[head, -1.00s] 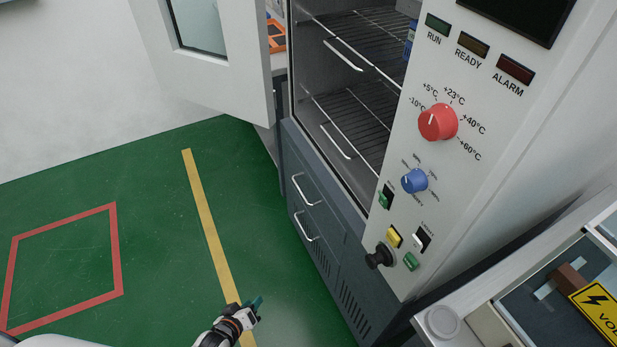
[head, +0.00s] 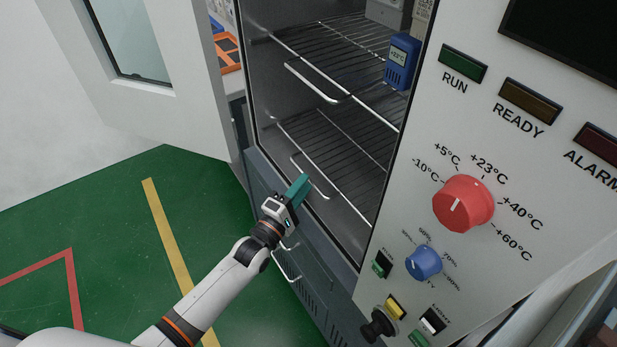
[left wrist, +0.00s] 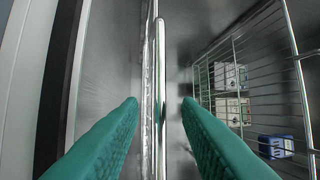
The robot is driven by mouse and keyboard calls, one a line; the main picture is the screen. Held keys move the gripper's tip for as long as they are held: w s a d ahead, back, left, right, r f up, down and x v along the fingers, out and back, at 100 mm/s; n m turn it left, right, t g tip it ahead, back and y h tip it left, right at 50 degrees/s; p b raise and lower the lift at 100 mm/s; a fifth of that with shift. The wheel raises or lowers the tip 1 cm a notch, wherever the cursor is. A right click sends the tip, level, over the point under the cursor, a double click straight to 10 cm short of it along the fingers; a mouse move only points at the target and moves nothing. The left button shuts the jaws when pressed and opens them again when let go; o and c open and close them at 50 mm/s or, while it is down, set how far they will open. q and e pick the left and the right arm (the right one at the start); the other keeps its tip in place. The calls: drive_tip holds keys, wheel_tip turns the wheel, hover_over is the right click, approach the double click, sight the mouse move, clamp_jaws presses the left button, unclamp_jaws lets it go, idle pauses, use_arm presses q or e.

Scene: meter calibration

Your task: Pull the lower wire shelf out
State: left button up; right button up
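The lower wire shelf (head: 335,150) sits inside the open chamber, with a bare metal handle (head: 296,161) on its front edge. My left gripper (head: 304,184) is at that handle, its teal fingers partly covering it in the head view. In the left wrist view the fingers (left wrist: 160,105) are apart, and the bright handle bar (left wrist: 160,85) runs between them with a gap on each side. Contact with the handle is not visible. My right gripper is not in view.
The upper wire shelf (head: 335,55) with its own handle (head: 312,84) is above; a blue device (head: 402,62) and grey box (head: 388,12) stand on it. The open door (head: 185,75) is at left. The control panel (head: 480,140) is at right. Green floor (head: 110,200) lies free at left.

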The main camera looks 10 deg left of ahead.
use_arm(q)
drive_tip(key=shift+x, duration=1.7)
clamp_jaws()
